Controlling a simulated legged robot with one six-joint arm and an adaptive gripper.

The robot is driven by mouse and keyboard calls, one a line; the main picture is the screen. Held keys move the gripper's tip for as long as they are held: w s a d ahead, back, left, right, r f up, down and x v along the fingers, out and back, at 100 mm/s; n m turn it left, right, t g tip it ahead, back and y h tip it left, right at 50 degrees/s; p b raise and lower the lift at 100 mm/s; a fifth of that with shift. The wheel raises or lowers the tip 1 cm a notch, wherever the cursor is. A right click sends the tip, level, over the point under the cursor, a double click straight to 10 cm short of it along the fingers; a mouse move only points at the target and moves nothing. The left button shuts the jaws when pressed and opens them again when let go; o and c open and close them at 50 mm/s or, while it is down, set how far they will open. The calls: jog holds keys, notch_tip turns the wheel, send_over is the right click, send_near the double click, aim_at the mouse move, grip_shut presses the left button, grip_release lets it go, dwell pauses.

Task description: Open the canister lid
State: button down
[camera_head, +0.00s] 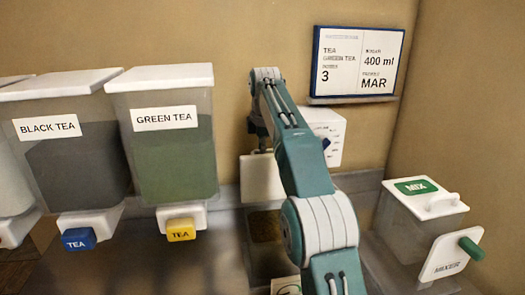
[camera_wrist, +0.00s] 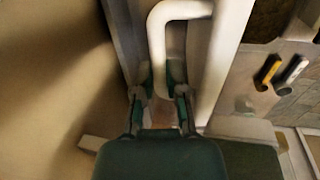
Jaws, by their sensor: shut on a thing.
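The canister (camera_head: 268,245) stands in the middle of the head view, with brown contents and partly behind my arm. Its white lid (camera_head: 260,180) appears raised upright above the canister's back edge. In the wrist view the lid (camera_wrist: 222,60) shows as a long white strip, with a curved white handle (camera_wrist: 158,35) on its left side. My gripper (camera_wrist: 160,75) is shut on this handle, one finger on each side of its lower end. In the head view my gripper is hidden behind my arm.
Black tea (camera_head: 75,170) and green tea (camera_head: 175,160) dispensers hang at left. A white box (camera_head: 325,130) is behind my arm. A mixer (camera_head: 425,225) with a green knob stands at right. A sign (camera_head: 357,62) hangs on the back wall. Yellow and white handles (camera_wrist: 268,73) show in the wrist view.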

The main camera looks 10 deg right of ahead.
jog(key=shift+f, duration=0.1)
dwell(0.3)
jog(key=c, duration=0.7)
grip_release()
